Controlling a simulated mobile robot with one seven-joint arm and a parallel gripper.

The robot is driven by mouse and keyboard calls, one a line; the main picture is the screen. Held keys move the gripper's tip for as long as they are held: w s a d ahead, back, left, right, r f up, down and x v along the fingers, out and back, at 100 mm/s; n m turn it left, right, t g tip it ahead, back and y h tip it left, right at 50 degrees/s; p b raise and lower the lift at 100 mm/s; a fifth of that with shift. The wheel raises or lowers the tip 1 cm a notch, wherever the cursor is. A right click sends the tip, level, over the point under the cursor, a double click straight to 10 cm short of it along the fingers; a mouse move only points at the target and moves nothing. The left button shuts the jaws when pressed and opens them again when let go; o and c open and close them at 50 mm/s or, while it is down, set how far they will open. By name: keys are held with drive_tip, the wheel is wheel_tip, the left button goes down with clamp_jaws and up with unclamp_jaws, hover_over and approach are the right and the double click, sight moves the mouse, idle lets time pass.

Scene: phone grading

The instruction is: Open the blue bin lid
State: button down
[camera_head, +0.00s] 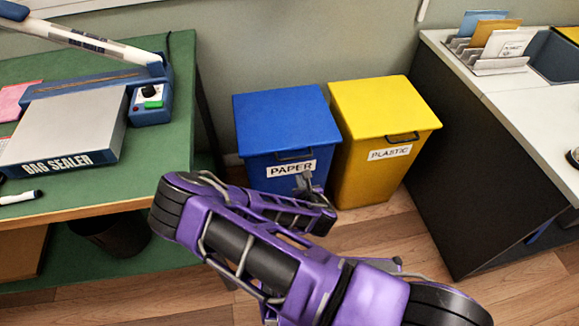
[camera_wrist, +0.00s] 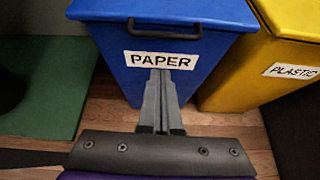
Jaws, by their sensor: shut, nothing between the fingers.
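The blue bin (camera_head: 262,172) stands on the floor against the wall, with a white "PAPER" label. Its lid (camera_head: 286,119) lies flat and closed, with a dark handle (camera_head: 293,154) at the front edge. The bin's front (camera_wrist: 125,71) fills the upper middle of the wrist view, with the handle (camera_wrist: 165,30) above the label. My gripper (camera_head: 304,180) is in front of the bin, near the label's lower right. In the wrist view my gripper (camera_wrist: 161,75) is shut and empty, its fingertips just below the label and under the handle. I cannot tell whether they touch the bin.
A yellow bin (camera_head: 372,170) labelled "PLASTIC" stands close on the right. A green table (camera_head: 180,122) with a bag sealer (camera_head: 70,130) is on the left. A dark-sided counter (camera_head: 465,165) is on the right. Some wooden floor (camera_head: 400,232) is clear in front of the yellow bin.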

drive_tip(key=w+a+f+b, duration=0.1)
drive_tip(key=w+f+b, duration=0.1)
drive_tip(key=w+f, duration=0.4)
drive_tip(key=r, duration=0.1)
drive_tip(key=w+r, duration=0.1)
drive_tip(key=r, duration=0.1)
drive_tip(key=shift+w+a+r, duration=0.25)
drive_tip(key=shift+w+a, duration=0.05)
drive_tip(key=shift+a, duration=0.1)
